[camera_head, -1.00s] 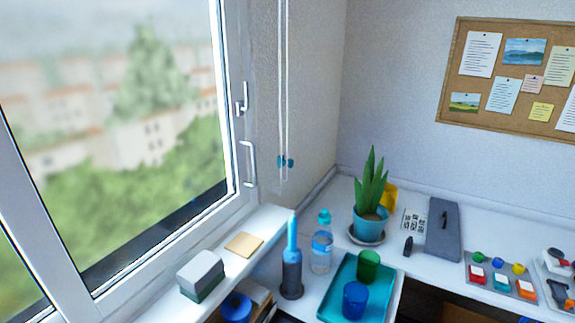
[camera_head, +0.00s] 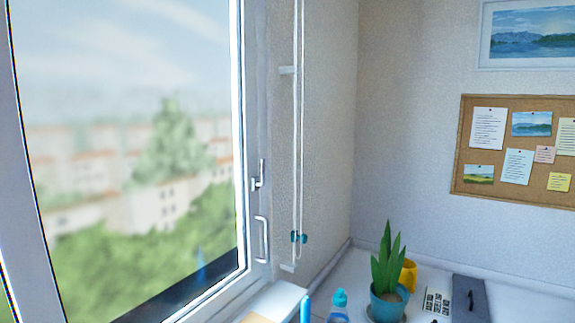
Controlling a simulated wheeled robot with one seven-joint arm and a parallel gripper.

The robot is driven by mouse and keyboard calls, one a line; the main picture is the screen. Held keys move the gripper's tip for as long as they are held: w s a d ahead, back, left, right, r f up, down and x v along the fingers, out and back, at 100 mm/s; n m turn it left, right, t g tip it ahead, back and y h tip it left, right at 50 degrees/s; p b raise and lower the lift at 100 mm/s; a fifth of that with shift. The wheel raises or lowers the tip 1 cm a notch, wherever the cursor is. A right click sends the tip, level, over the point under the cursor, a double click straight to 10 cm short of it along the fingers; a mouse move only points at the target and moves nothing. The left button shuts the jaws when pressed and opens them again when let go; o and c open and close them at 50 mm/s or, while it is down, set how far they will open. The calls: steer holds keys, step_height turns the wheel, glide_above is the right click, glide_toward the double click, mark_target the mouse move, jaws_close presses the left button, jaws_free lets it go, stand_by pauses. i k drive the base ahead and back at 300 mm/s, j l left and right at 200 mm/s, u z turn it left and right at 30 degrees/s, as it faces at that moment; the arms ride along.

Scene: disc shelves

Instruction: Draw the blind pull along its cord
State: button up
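The blind pull is a small teal piece (camera_head: 299,238) near the lower end of a white looped cord (camera_head: 299,130). The cord hangs in two strands along the wall just right of the window. A small white bracket (camera_head: 289,70) stands by the cord higher up, and another (camera_head: 288,268) is just below the pull. My gripper is not in view.
The window (camera_head: 130,160) with a handle (camera_head: 258,177) and a grab bar (camera_head: 262,240) is left of the cord. A potted plant (camera_head: 388,270), a blue-capped bottle (camera_head: 339,302) and a blue bottle top (camera_head: 306,308) stand below right. The wall around the cord is clear.

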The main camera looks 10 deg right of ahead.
mark_target(304, 238)
steer(key=i+l, duration=0.2)
steer(key=l, duration=0.15)
steer(key=i+l+u, duration=0.1)
steer(key=i+l, duration=0.3)
steer(key=l, duration=0.25)
steer(key=i+l+u, duration=0.1)
steer(key=i+l, duration=0.3)
steer(key=l, duration=0.3)
steer(key=i+l+u, duration=0.1)
steer(key=l, duration=0.25)
steer(key=i+l, duration=0.3)
steer(key=l+u, duration=0.05)
steer(key=l, duration=0.05)
